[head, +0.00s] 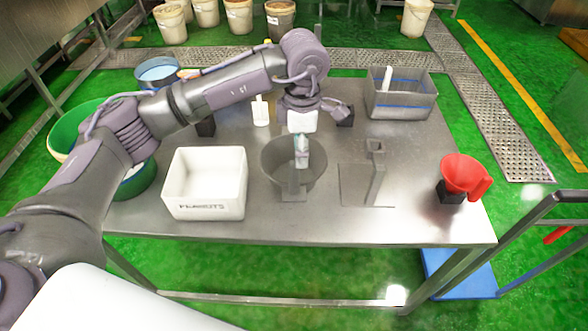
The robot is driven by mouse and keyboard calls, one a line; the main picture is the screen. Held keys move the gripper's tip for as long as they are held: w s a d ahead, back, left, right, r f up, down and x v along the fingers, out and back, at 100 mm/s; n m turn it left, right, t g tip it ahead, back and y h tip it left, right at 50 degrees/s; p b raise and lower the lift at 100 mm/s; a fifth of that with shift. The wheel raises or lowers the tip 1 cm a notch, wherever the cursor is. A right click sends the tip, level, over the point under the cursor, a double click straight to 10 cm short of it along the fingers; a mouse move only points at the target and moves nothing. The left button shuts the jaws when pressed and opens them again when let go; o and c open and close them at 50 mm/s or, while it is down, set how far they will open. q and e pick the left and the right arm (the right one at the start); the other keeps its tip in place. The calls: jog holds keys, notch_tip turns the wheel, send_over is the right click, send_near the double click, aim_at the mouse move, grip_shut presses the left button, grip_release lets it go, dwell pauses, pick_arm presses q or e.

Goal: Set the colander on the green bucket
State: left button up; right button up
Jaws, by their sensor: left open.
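A grey round bowl (271,166), which looks like the colander, stands on the metal table in the middle; I cannot make out holes in it. My left gripper (302,158) is open and points down over the bowl's middle. I cannot tell whether it touches the bowl. My right gripper is out of view.
On the metal table (290,228) are a white box (206,207), a grey bin (400,107), a flat grey plate with an upright handle (374,180) and a red funnel-like jug (464,174) on a black block. The table's front strip is clear. Several pails stand on the floor behind.

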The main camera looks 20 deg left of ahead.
aim_at(295, 181)
pick_arm(q)
notch_tip(295, 181, down, 5)
jog(key=shift+r+p, duration=0.1)
jog(key=shift+p, duration=0.3)
jog(key=f+p, duration=0.1)
jog(key=s+f, duration=0.1)
jog(key=f, duration=0.1)
jog(key=a+f+p, duration=0.1)
jog(key=shift+s+f+p, duration=0.15)
jog(key=shift+f+p, duration=0.15)
jog(key=shift+f, duration=0.35)
jog(key=shift+d, duration=0.1)
grip_shut()
